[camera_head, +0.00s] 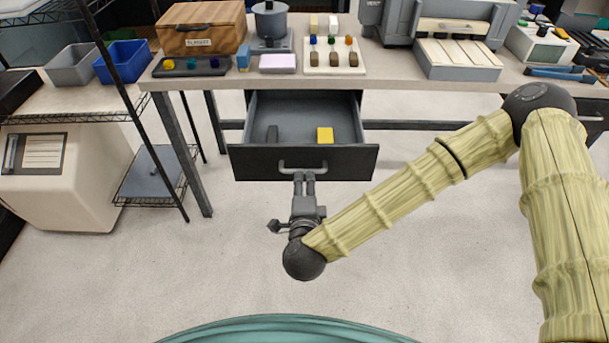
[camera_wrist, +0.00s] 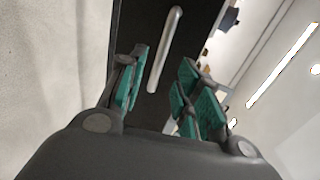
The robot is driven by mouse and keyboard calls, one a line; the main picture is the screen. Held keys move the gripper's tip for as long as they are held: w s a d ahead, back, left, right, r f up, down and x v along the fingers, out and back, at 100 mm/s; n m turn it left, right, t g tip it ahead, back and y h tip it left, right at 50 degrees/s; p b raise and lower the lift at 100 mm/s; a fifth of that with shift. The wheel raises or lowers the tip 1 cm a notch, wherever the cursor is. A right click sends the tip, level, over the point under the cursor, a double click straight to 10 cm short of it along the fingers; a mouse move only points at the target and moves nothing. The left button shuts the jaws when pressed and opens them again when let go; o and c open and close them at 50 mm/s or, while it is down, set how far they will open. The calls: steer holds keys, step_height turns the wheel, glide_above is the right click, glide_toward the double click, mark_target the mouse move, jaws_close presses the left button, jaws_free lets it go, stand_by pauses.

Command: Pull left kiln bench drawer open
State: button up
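The left kiln bench drawer (camera_head: 245,162) stands pulled out from under the bench, with its grey inside showing. Its dark front and pale bar handle (camera_head: 303,167) face me; the handle also shows in the wrist view (camera_wrist: 165,50). My gripper (camera_head: 304,177) is at the front of the drawer, just below the handle in the head view. In the wrist view, my gripper (camera_wrist: 162,92) has its green-padded fingers apart, with the handle seen between and beyond them. I cannot tell whether a finger touches the handle.
The bench top (camera_head: 400,79) bears a wooden box (camera_head: 201,28), a pot (camera_head: 270,20) and trays. A wire shelf (camera_head: 70,104) stands at left. The floor before the drawer is clear.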

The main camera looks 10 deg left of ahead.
steer(key=shift+v, duration=2.65)
steer(key=s+d+f+n+g+p, duration=0.2)
steer(key=s+d+f+n+g, duration=0.25)
steer(key=f, duration=0.35)
steer(key=s+d+f+n+g+p, duration=0.2)
steer(key=s+d+f+n+g, duration=0.1)
steer(key=s+d+f+n, duration=0.4)
steer(key=s+d+f+n+g+h+p, duration=0.1)
steer(key=s+d+f+g, duration=0.1)
steer(key=s+d, duration=0.2)
steer(key=s+d+f+n+g+h+p, duration=0.1)
steer(key=s+d+f+g, duration=0.1)
steer(key=d, duration=0.9)
steer(key=s+d+f+n+g+h+p, duration=0.1)
steer(key=s+d+f+g, duration=0.1)
steer(key=s+d, duration=0.4)
steer(key=shift+d+g+h, duration=0.4)
steer(key=shift+d+g, duration=0.45)
steer(key=shift+d, duration=0.3)
